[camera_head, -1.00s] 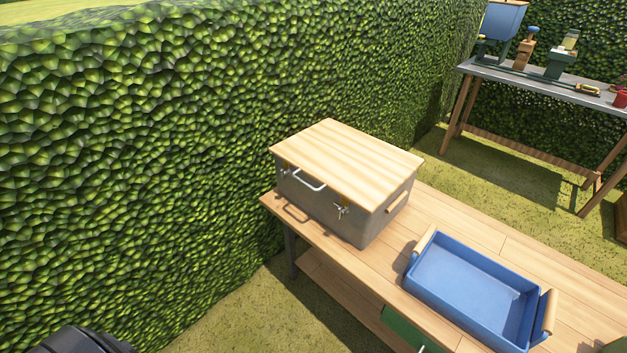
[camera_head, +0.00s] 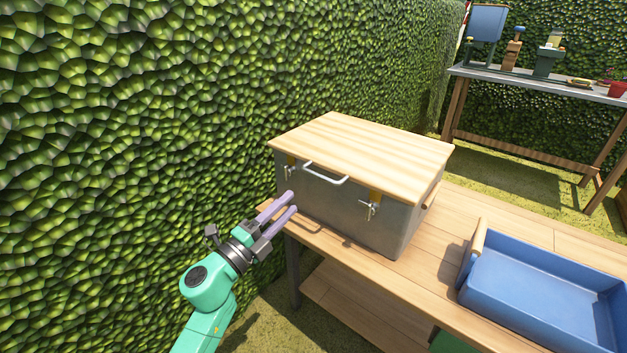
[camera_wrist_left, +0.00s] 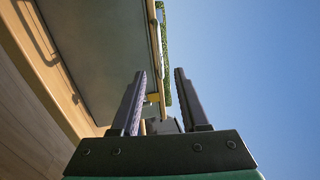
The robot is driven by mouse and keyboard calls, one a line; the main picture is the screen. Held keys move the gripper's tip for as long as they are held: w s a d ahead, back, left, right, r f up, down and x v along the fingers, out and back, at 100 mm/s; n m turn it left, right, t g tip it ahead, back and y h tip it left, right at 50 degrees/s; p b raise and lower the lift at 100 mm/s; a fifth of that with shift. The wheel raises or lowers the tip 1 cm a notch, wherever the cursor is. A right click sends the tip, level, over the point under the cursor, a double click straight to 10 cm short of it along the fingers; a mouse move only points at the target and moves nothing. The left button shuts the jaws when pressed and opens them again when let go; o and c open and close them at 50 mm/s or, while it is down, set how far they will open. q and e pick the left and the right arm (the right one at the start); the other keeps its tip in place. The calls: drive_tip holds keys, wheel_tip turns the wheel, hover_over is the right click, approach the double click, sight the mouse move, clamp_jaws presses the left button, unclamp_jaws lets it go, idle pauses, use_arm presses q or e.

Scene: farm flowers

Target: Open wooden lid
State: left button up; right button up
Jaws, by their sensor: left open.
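The wooden lid (camera_head: 360,150) lies flat and closed on a grey box (camera_head: 350,215) on the wooden bench. A metal handle (camera_head: 325,175) is on the front edge of the lid, and two metal latches (camera_head: 371,209) sit on the box front. My left gripper (camera_head: 292,202) is open and empty, low in front of the box's left front corner, below the left latch (camera_head: 289,172). In the left wrist view its two fingers (camera_wrist_left: 160,78) point up past the box front, with a brass-coloured latch part partly hidden behind them. My right gripper is not in view.
A blue tray (camera_head: 545,285) with wooden handles stands on the bench (camera_head: 450,240) right of the box. A tall hedge (camera_head: 130,130) runs close on the left. A grey-topped table (camera_head: 540,82) with tools stands at the back right.

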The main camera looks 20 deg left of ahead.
sight(318, 176)
use_arm(q)
drive_tip(key=x, duration=1.2)
drive_tip(key=shift+w+f, duration=0.15)
drive_tip(key=shift+w, duration=0.05)
clamp_jaws()
drive_tip(key=shift+a, duration=0.1)
idle(0.5)
